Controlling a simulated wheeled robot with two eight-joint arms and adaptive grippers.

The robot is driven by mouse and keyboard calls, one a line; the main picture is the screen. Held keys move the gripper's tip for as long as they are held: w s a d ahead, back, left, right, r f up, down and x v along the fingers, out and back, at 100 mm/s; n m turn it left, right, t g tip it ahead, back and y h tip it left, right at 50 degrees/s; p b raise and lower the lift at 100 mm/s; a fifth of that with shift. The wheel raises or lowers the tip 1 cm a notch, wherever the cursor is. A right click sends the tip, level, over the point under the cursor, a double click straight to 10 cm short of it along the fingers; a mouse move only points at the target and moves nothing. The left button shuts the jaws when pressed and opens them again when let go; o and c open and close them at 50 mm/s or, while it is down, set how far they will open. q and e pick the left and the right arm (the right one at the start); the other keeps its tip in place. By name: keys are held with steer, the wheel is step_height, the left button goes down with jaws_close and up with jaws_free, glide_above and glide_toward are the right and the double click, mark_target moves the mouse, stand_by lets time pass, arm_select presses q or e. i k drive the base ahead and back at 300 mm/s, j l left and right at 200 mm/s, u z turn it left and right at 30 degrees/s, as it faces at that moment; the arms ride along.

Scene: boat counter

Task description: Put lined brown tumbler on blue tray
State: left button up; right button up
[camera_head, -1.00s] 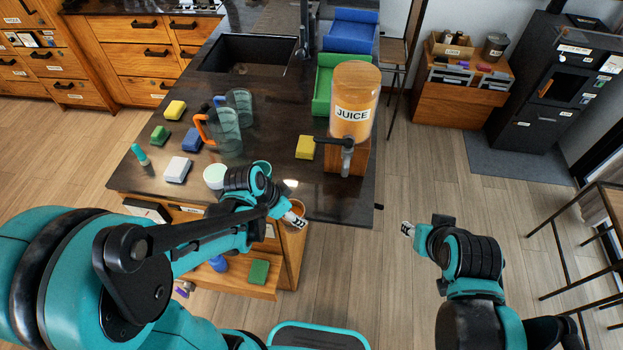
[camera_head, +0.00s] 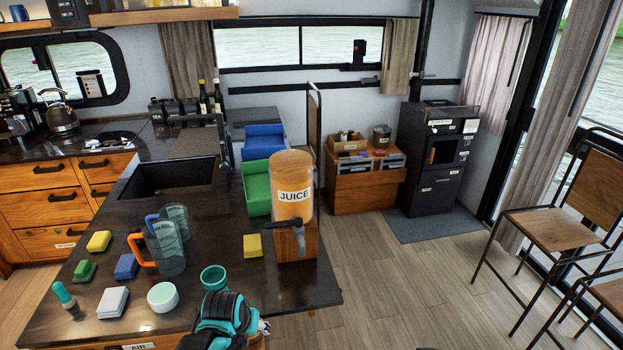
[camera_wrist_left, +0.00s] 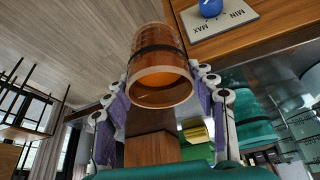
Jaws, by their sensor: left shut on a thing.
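The lined brown tumbler (camera_wrist_left: 158,55) shows in the left wrist view as a translucent brown cup with a dark band, its round end towards the camera. My left gripper (camera_wrist_left: 160,98) is shut on it, one finger pad on each side. In the head view my left gripper (camera_head: 263,328) is at the bottom, by the counter's front edge; I cannot make out the tumbler there. The blue tray (camera_head: 264,140) stands at the back of the counter, behind a green tray (camera_head: 256,188). My right gripper is out of view.
The juice dispenser (camera_head: 292,205) stands on the counter's right side, in front of the trays. A teal cup (camera_head: 214,279), a white-rimmed bowl (camera_head: 163,297), pitchers (camera_head: 166,248) and several sponges lie to the left. Floor is free right of the counter.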

mark_target(264, 141)
steer(key=z, duration=0.5)
steer(key=l+z, duration=0.1)
steer(key=z, duration=0.4)
steer(key=i+z, duration=0.1)
steer(key=z, duration=0.85)
steer(key=i+j+u, duration=0.15)
steer(key=i+u, duration=0.15)
steer(key=i, duration=0.25)
steer(key=i+u, duration=0.35)
steer(key=i, duration=0.2)
steer(key=i+l+u, duration=0.15)
steer(key=i+u, duration=0.15)
steer(key=i, duration=0.2)
steer(key=i+l+u, duration=0.3)
steer(key=i, duration=0.25)
steer(key=i+j+u, duration=0.2)
steer(key=i+u, duration=0.25)
steer(key=i, duration=0.6)
steer(key=i+l+u, duration=0.2)
steer(key=i+u, duration=0.2)
steer(key=i, duration=0.6)
steer(key=i+u, duration=0.15)
steer(key=u, duration=0.25)
steer(key=i+u, duration=0.1)
steer(key=u, duration=0.35)
steer(key=i+l+u, duration=0.1)
steer(key=u, duration=0.3)
steer(key=i+l+u, duration=0.1)
steer(key=u, duration=0.3)
